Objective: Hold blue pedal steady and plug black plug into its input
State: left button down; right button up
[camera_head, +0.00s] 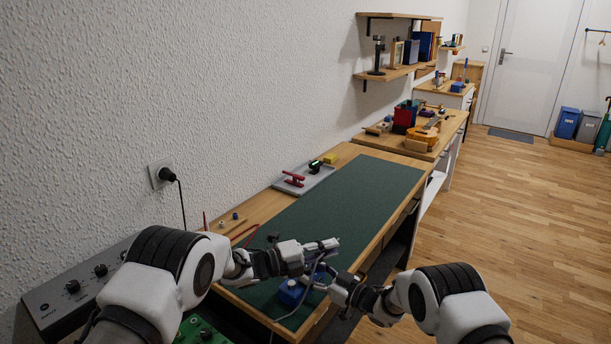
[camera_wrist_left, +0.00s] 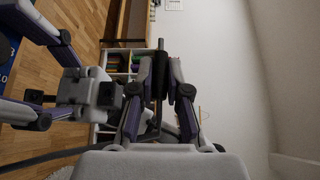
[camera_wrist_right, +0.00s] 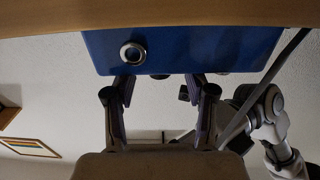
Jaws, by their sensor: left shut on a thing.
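The blue pedal (camera_head: 291,292) sits on the near end of the green mat. In the right wrist view the blue pedal (camera_wrist_right: 210,48) fills the top, with a silver ring socket on its face. My right gripper (camera_head: 345,290) is to the right of the pedal. Its fingers (camera_wrist_right: 160,88) are apart at the pedal's lower edge, with no grip on it visible. My left gripper (camera_head: 332,246) is above and to the right of the pedal. In the left wrist view it (camera_wrist_left: 161,85) is shut on the black plug (camera_wrist_left: 160,58), which points away from the wrist, clear of the pedal.
A thin cable (camera_head: 298,312) loops over the mat beside the pedal. The green mat (camera_head: 345,205) is clear beyond the arms. A grey panel with knobs (camera_head: 72,288) is at the left.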

pick_arm(q)
jog(key=shift+r+p, duration=0.65)
pick_arm(e)
jog(key=shift+v, duration=0.95)
pick_arm(q)
jog(key=shift+r+p, duration=0.8)
jog(key=shift+p, duration=0.05)
pick_arm(e)
jog(key=v, duration=0.4)
jog(key=shift+s, duration=0.1)
jog(key=shift+d, duration=0.1)
jog(key=v, duration=1.2)
